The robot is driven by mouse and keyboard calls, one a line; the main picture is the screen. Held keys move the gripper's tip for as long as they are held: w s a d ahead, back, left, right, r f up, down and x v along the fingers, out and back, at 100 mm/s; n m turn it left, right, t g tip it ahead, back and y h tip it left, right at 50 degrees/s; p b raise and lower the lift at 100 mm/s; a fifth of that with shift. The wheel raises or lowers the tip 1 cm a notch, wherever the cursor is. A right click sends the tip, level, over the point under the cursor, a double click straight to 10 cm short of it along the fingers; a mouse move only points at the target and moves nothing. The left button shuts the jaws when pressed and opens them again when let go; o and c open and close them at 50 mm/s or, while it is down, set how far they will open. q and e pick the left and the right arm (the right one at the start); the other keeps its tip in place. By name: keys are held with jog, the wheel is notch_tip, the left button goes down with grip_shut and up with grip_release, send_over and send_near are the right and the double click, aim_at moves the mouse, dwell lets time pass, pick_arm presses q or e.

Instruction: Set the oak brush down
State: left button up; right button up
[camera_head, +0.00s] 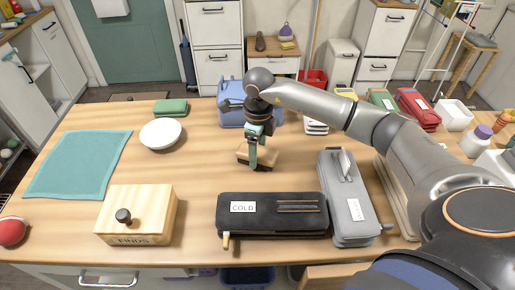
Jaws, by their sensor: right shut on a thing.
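The oak brush (262,160) is a light wooden block with dark bristles underneath, near the middle of the wooden table. My right gripper (254,160) points down over it, shut on the brush. The brush is at or just above the tabletop; I cannot tell whether its bristles touch the wood. My left gripper is not in view.
A black case marked COLD (270,214) and a grey case (346,198) lie in front. A blue container (233,98) stands behind the gripper. A wooden box marked FINDS (152,215), white bowl (160,134) and teal cloth (78,165) are left. Bare wood surrounds the brush on its left.

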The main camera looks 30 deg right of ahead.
jog(key=shift+f, duration=0.1)
jog(key=shift+f, duration=0.15)
jog(key=o, duration=1.2)
jog(key=shift+r, duration=0.45)
notch_tip(320, 180, up, 12)
jog(key=shift+f+b, duration=0.2)
jog(key=shift+b, duration=0.6)
